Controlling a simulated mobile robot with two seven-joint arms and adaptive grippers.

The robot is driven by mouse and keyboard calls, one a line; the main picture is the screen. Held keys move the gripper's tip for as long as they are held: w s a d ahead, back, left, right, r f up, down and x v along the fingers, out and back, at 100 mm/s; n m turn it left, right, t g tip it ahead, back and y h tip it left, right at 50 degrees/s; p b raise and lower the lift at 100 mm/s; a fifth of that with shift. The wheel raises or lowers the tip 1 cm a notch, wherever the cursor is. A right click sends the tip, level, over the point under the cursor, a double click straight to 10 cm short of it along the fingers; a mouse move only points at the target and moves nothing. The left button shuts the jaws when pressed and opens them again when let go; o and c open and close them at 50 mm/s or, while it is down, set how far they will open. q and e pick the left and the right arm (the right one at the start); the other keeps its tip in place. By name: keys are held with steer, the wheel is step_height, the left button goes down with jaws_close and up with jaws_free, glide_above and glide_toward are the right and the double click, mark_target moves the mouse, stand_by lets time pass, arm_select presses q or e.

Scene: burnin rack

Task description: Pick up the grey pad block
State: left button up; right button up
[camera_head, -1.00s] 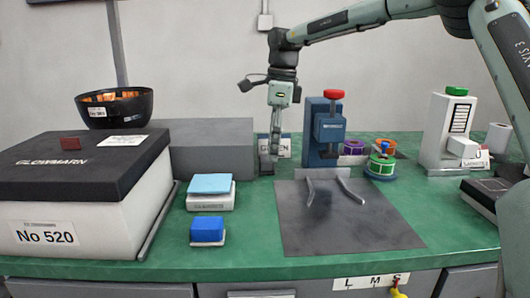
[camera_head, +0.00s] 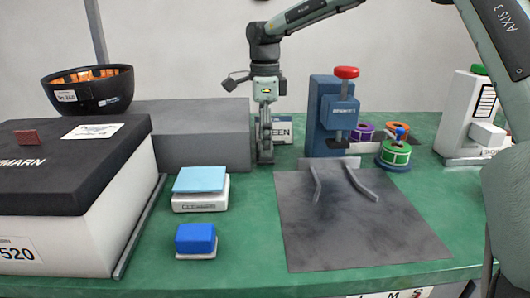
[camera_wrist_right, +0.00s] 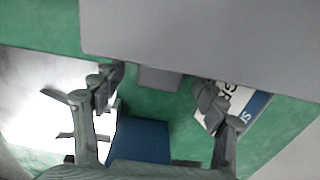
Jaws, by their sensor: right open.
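A small grey block (camera_wrist_right: 160,78), which looks like the grey pad block, shows in the right wrist view between my fingertips, beside the edge of a large grey box (camera_wrist_right: 200,30). My right gripper (camera_head: 265,155) hangs fingers-down beside that box's right end in the head view, close to the green table. The right wrist view shows its two fingers (camera_wrist_right: 159,86) apart, one on each side of the block, with no clear contact. In the head view I cannot make out the small block behind the fingers. My left gripper is not in view.
A blue press (camera_head: 330,120) with a red knob stands close to the right of the gripper. A label card (camera_head: 284,131) is behind it. A dark grey mat (camera_head: 350,235), a light blue pad (camera_head: 200,180) and a blue block (camera_head: 196,238) lie nearer the front.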

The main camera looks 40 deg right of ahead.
steer(key=shift+f, duration=0.6)
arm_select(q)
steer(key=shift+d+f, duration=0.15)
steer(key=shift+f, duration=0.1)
arm_select(e)
steer(key=c, duration=1.2)
steer(key=shift+r, duration=0.1)
steer(key=shift+c, duration=0.2)
